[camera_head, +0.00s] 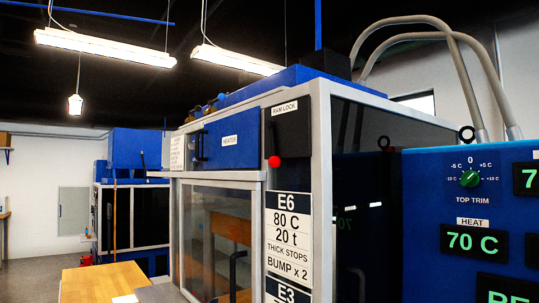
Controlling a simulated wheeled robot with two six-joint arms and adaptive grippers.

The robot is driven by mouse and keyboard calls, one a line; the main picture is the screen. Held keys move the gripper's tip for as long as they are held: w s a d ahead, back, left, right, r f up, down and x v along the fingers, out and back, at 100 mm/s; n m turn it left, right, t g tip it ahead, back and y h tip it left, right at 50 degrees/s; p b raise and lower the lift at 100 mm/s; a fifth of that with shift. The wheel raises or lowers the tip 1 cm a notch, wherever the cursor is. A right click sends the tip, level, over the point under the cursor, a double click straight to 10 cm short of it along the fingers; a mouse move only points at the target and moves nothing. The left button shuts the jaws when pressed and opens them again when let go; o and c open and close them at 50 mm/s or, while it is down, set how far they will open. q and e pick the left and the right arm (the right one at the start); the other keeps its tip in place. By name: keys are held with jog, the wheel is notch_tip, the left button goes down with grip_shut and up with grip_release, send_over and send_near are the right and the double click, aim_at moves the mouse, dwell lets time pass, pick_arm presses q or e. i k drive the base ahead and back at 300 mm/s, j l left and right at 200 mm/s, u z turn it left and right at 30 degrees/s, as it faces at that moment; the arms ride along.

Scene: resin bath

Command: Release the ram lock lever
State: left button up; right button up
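The ram lock lever is on the machine's front post, under a "RAM LOCK" label (285,107). Its red knob (274,161) hangs at the lower left of a dark plate (292,135), and the lever's dark arm is hard to make out against that plate. Neither of my grippers is in view, and nothing is touching the lever.
A blue "HEATER" panel (228,141) with a dark handle is left of the lever. Below it is a clear door (217,240). A sign (288,237) reads E6, 80 C, 20 t. A blue control panel (470,225) stands at right. A wooden tabletop (103,280) is at lower left.

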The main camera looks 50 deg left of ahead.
aim_at(275, 161)
jog(key=u, duration=1.5)
jog(key=k+u, duration=0.25)
jog(key=u, duration=0.25)
